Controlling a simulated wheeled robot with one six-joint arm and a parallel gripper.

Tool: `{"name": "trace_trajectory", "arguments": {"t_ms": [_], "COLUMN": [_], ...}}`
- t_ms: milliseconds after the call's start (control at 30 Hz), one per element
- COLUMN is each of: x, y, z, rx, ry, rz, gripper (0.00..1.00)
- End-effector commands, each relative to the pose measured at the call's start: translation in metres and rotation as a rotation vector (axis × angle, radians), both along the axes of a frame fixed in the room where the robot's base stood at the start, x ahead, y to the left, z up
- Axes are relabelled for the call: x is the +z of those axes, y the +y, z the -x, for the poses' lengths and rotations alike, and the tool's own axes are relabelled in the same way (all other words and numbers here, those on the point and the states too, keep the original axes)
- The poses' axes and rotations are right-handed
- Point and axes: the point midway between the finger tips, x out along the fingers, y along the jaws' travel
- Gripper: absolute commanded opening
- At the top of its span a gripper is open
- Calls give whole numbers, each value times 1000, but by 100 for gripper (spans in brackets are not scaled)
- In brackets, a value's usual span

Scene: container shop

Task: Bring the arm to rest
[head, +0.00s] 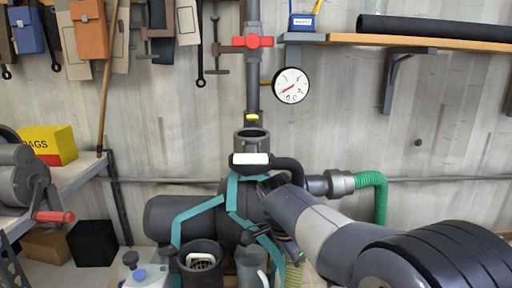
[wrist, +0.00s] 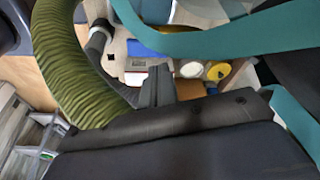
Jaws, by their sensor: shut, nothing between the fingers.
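My gripper (wrist: 155,86) shows in the wrist view as two dark fingers close together, with nothing held between them. In the head view my arm (head: 312,226) reaches from the lower right toward the middle, in front of the pump-like pipework. The fingers cannot be made out clearly there. The dark horizontal tank (head: 180,216) with teal straps (head: 200,211) is close to the arm's far end. I cannot tell whether they touch.
A ribbed olive hose (wrist: 72,65) and a teal strap (wrist: 215,40) pass close to my gripper in the wrist view. A bench with a red-handled machine (head: 52,216) stands left.

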Motion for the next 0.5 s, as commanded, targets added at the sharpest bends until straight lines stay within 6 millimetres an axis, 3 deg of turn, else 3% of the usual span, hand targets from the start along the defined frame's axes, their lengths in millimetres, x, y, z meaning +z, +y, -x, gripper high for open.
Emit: {"name": "trace_trajectory", "arguments": {"t_ms": [400, 500], "x": [13, 14], "y": [13, 34], "z": [17, 20], "rx": [-290, -310], "ry": [-34, -37], "rz": [55, 60], "gripper": [0, 0]}}
